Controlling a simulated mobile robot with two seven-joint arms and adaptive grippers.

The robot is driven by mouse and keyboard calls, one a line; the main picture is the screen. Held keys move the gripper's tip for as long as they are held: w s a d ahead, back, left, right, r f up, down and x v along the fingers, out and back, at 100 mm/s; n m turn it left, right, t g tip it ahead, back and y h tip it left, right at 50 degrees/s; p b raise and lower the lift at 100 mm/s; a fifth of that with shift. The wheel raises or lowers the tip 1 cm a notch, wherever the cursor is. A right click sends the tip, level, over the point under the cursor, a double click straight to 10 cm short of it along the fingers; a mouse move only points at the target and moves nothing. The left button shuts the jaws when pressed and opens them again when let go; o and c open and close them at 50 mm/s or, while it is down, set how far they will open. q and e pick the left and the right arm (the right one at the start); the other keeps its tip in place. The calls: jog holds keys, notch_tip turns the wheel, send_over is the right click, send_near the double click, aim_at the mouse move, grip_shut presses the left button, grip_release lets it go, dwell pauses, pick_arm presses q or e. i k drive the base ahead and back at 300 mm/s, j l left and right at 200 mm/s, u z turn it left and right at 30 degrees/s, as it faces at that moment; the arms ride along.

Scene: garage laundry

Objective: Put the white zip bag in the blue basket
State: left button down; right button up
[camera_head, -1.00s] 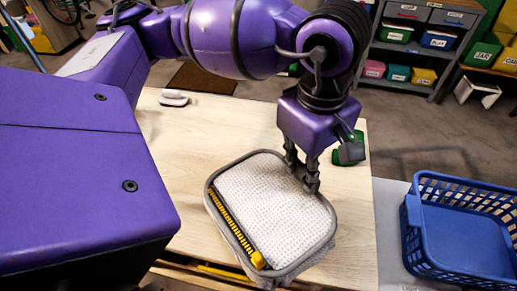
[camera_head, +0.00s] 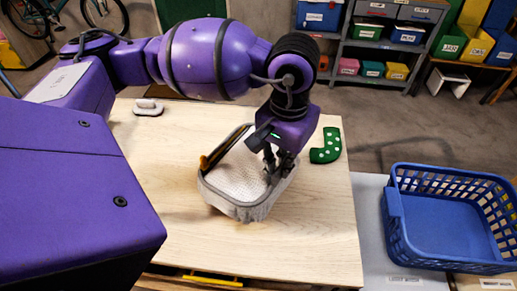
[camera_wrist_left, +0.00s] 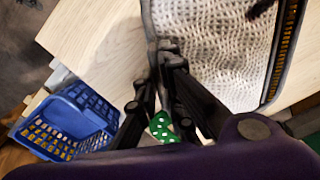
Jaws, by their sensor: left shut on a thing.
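The white zip bag (camera_head: 240,178) has a textured white face, a grey rim and a yellow zip. It is over the wooden table, tilted, with its side wall facing the front. My left gripper (camera_head: 277,172) is shut on the bag's right rim. In the left wrist view the fingers (camera_wrist_left: 168,75) pinch the grey edge of the bag (camera_wrist_left: 222,50). The blue basket (camera_head: 444,226) stands to the right of the table, apart from the bag, and looks empty. It also shows in the left wrist view (camera_wrist_left: 68,122). My right gripper is not in view.
A green dotted piece (camera_head: 326,146) lies on the table right of my left gripper. A small white object (camera_head: 148,107) lies at the back left of the table (camera_head: 300,245). A shelf with bins (camera_head: 385,45) stands behind. The table's front right is clear.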

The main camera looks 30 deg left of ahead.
aim_at(441, 239)
jog(key=i+l, duration=0.15)
jog(key=l, duration=0.3)
jog(key=i+l+z, duration=0.15)
jog(key=l, duration=0.3)
jog(key=i+l, duration=0.25)
jog(key=l, duration=0.15)
jog(key=i+l+z, duration=0.1)
jog(key=l, duration=0.3)
jog(key=i, duration=0.05)
